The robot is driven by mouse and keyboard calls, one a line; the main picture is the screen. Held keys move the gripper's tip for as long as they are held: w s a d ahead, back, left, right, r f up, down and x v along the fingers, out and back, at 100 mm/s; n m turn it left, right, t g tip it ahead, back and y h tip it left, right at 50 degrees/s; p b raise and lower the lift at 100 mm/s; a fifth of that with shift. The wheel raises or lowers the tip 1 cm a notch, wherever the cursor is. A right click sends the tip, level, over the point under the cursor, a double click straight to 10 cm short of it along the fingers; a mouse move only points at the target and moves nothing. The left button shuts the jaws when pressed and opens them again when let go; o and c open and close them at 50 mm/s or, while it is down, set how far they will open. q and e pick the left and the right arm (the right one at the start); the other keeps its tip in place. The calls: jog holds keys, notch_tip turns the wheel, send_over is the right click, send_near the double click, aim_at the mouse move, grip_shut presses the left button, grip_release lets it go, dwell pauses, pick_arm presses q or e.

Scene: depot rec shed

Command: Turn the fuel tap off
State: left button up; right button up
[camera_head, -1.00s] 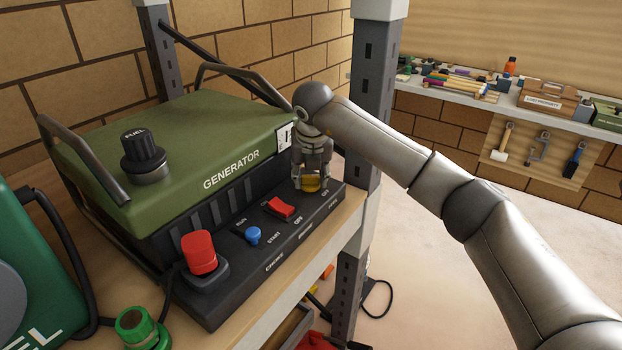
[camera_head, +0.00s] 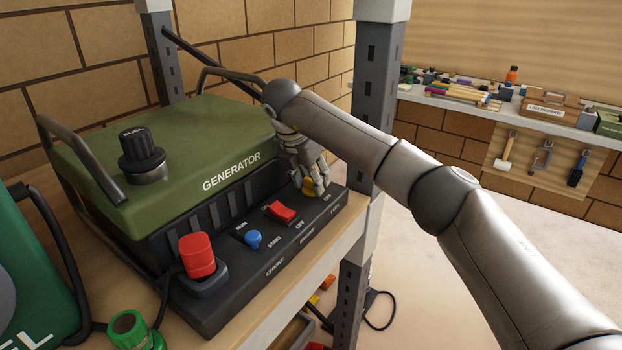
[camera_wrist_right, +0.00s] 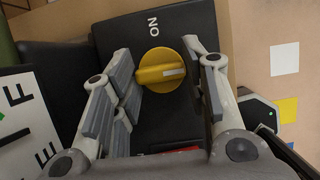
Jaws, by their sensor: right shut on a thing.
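The fuel tap is a round yellow knob (camera_head: 309,189) at the right end of the generator's black front panel. My right gripper (camera_head: 316,179) is over it and partly hides it in the head view. In the right wrist view the knob (camera_wrist_right: 160,70) shows a raised bar with a white mark at its right part, lying roughly crosswise in the picture. The fingers of my right gripper (camera_wrist_right: 158,55) stand on both sides of the knob, shut on it. The word ON is on the panel above the knob in that view. My left gripper is not in view.
The green generator (camera_head: 200,150) stands on a shelf beside a grey post (camera_head: 378,90). A green fuel can (camera_head: 35,270) is at far left.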

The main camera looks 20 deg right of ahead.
jog(key=shift+r, duration=0.1)
dwell(0.4)
jog(key=o, duration=1)
jog(key=v, duration=1.2)
